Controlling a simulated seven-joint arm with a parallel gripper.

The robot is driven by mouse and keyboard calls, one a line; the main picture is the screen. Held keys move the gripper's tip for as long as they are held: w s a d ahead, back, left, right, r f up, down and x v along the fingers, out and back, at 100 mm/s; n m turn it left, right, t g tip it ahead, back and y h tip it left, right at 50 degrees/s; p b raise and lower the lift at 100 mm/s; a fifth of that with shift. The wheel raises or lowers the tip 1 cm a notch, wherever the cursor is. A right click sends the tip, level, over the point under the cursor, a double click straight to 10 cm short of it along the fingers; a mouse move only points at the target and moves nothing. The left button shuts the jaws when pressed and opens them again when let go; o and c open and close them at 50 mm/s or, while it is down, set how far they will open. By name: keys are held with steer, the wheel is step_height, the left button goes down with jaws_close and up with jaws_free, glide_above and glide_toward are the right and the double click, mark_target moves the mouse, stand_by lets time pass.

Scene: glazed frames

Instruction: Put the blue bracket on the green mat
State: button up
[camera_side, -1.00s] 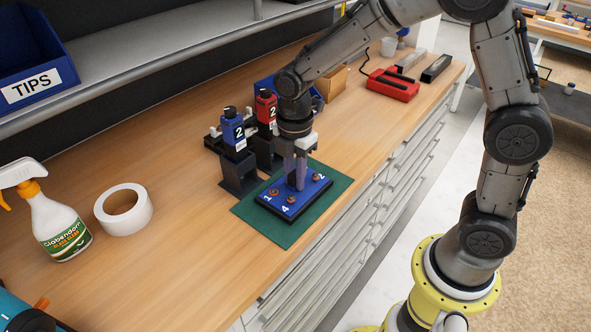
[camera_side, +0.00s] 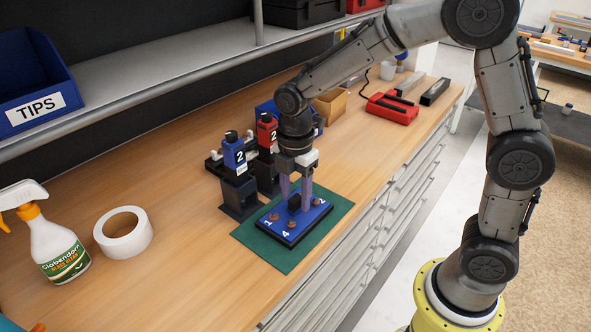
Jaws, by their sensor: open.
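The blue bracket (camera_side: 284,225) looks like a flat blue plate on a dark base, with white numbers and several brown round fittings. It lies flat on the green mat (camera_side: 334,221), with mat showing around it. A small black block (camera_side: 294,202) stands up from the plate. My gripper (camera_side: 295,206) points straight down over the plate. Its two fingers are spread, one on each side of the black block. Whether a fingertip touches the plate or block cannot be told. The gripper's fingers hide part of the plate's far side.
Black stands with a blue device (camera_side: 234,155) and a red device (camera_side: 267,132) stand close behind the mat. A tape roll (camera_side: 123,235) and a spray bottle (camera_side: 55,243) are at left. A red tool (camera_side: 391,107) lies at the far right. The bench's front edge is near the mat.

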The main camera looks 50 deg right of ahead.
mark_target(296, 198)
step_height(296, 198, up, 10)
steer(key=s+d+r+m+t, duration=0.1)
steer(key=s+d+m+t, duration=0.1)
steer(key=s+m, duration=0.7)
steer(key=s+d+m+t, duration=0.3)
steer(key=s+d+m, duration=0.1)
steer(key=s+m, duration=0.5)
steer(key=shift+s+r+t, duration=0.3)
steer(key=shift+s+r, duration=0.05)
steer(key=shift+s, duration=0.45)
